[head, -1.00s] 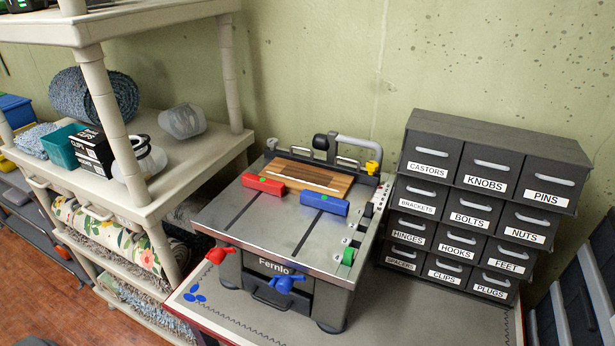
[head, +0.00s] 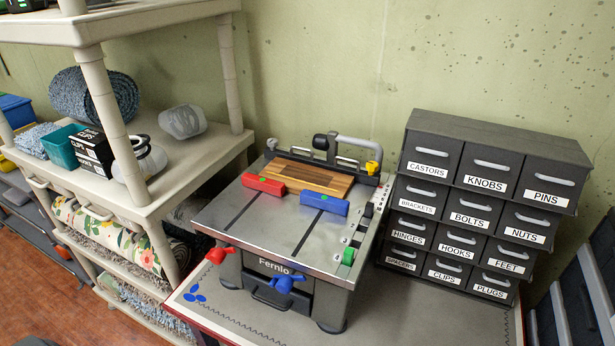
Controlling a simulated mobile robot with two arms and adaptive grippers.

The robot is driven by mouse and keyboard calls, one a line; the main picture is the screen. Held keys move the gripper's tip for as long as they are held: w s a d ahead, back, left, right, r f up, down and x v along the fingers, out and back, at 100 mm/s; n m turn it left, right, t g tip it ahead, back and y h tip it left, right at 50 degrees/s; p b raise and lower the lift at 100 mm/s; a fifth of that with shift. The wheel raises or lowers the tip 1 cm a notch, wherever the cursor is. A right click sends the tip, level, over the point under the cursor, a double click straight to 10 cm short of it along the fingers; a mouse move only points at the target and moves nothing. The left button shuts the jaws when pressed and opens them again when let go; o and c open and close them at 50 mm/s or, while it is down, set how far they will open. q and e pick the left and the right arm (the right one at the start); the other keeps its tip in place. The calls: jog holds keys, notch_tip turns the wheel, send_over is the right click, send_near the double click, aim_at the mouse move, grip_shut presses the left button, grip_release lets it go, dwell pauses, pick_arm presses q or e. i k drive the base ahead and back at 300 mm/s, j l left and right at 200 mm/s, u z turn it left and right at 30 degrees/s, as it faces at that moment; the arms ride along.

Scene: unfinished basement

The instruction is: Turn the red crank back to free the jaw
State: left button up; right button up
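The red crank (head: 219,256) sticks out at the front left corner of the grey Fernlo bench machine (head: 245,215). A red jaw (head: 263,184) with a green dot lies on the metal top, at the left front edge of a striped wooden board (head: 310,176). A blue jaw (head: 324,203) lies to its right, also close along the board's front edge. I cannot tell whether either jaw touches the board. A blue crank (head: 286,284) is on the machine's front, right of the red one. Neither of my grippers is in view.
A green knob (head: 348,257) and a yellow knob (head: 372,167) are on the machine's right side. A labelled drawer cabinet (head: 487,150) stands close on the right. A loaded shelf unit (head: 185,160) is on the left. The table front right (head: 420,310) is clear.

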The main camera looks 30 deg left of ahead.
aim_at(217, 256)
jog(key=u, duration=1.5)
